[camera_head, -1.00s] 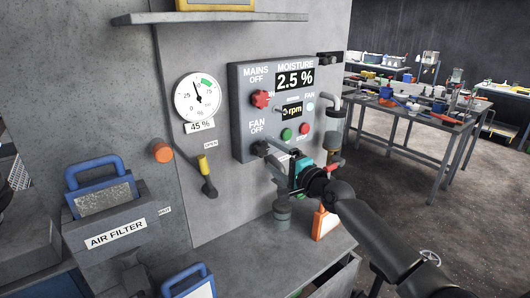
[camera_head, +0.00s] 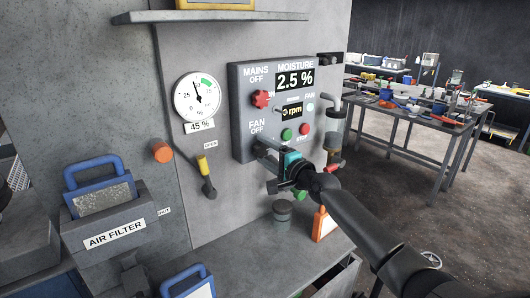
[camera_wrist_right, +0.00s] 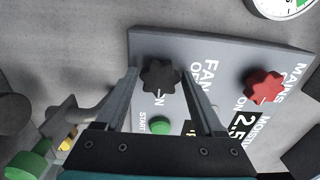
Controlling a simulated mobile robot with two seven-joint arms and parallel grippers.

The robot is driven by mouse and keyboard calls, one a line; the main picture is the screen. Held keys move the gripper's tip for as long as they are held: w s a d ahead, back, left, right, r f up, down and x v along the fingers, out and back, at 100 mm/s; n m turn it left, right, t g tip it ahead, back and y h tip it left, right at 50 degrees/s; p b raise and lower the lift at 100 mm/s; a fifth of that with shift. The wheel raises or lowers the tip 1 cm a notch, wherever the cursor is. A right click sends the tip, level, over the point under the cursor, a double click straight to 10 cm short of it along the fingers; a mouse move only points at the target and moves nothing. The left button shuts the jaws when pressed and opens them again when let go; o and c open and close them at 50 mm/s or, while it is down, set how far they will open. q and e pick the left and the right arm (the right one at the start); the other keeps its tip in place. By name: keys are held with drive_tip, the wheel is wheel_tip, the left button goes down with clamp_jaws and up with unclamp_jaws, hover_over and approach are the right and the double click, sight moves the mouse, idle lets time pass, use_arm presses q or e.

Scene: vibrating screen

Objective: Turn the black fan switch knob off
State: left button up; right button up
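The black fan knob (camera_wrist_right: 160,76) shows in the right wrist view, lobed and mounted on the grey control panel (camera_wrist_right: 225,62). My right gripper (camera_wrist_right: 160,70) is open, with one finger on each side of the knob and a small gap visible on both sides. Whether the fingertips reach down around the knob or are still above it, I cannot tell. In the head view my right gripper (camera_head: 262,154) is at the panel's lower left, below the "FAN OFF" lettering, and mostly hides the knob. My left gripper is not in view.
The red mains knob (camera_head: 260,99) is above the gripper, and it also shows in the wrist view (camera_wrist_right: 263,86). A green start button (camera_head: 287,134) and red stop button (camera_head: 304,129) are close by. A yellow-tipped lever (camera_head: 205,172) is to the left.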

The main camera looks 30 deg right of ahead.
drive_tip(key=c, duration=1)
drive_tip(key=shift+o, duration=0.2)
drive_tip(key=shift+n, duration=0.4)
drive_tip(key=n+b, duration=0.1)
drive_tip(key=n, duration=0.1)
drive_tip(key=shift+f+n, duration=0.1)
drive_tip(key=shift+n, duration=0.3)
drive_tip(key=n+b, duration=0.1)
drive_tip(key=n, duration=0.3)
drive_tip(key=shift+n, duration=0.3)
drive_tip(key=n, duration=0.4)
drive_tip(key=shift+n, duration=0.3)
drive_tip(key=n+p, duration=0.1)
drive_tip(key=n, duration=0.3)
drive_tip(key=shift+n+p, duration=0.3)
drive_tip(key=shift+n, duration=0.4)
